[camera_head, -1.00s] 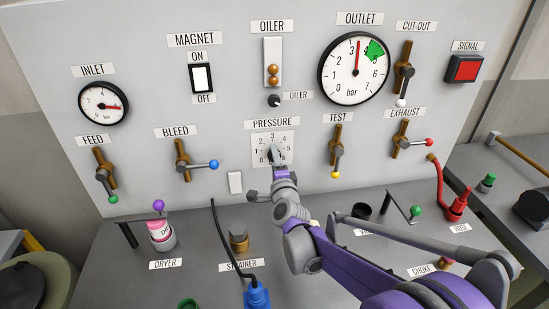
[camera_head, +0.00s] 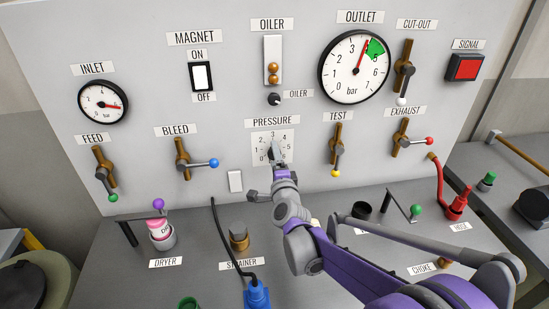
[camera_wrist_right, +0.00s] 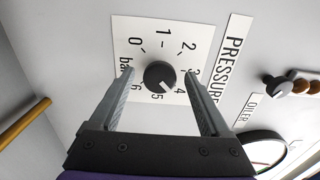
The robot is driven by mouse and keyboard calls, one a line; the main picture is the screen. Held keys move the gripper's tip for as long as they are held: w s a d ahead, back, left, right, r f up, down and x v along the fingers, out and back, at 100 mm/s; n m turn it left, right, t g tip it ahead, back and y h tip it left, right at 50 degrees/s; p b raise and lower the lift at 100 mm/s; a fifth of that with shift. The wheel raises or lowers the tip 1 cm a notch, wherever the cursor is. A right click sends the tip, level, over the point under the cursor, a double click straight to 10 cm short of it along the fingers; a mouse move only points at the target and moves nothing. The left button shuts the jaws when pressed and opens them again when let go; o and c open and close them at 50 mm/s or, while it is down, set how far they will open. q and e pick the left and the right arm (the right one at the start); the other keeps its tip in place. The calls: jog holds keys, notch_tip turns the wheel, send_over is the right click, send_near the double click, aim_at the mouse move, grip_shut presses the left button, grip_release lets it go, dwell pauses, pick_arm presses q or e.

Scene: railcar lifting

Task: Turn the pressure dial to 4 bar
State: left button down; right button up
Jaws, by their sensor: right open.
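The pressure dial is a dark round knob (camera_wrist_right: 159,75) on a white plate (camera_head: 286,138) numbered 0 to 6 bar. In the wrist view its small white mark points toward the 4–5 side; the exact reading is hard to tell. My right gripper (camera_head: 275,157) is at the dial, hiding most of the knob in the head view. Its fingers (camera_wrist_right: 158,73) are open on either side of the knob, with gaps visible. The outlet gauge (camera_head: 355,68) has its red needle just right of upright, near 4 and the green sector's left edge. My left gripper is not in view.
The test valve (camera_head: 336,150) is right of the dial, and the bleed valve (camera_head: 183,160) is left. A small oiler knob (camera_head: 274,100) sits above. A white switch (camera_head: 235,181) is at lower left. The bench below holds a strainer (camera_head: 239,238) and dryer (camera_head: 161,235).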

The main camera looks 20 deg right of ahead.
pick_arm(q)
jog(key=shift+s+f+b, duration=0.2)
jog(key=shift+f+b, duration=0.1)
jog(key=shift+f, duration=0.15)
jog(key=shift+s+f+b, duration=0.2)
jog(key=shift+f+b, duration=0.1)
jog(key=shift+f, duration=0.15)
pick_arm(e)
jog(key=v, duration=1)
jog(key=shift+s, duration=0.2)
jog(key=shift+f, duration=0.1)
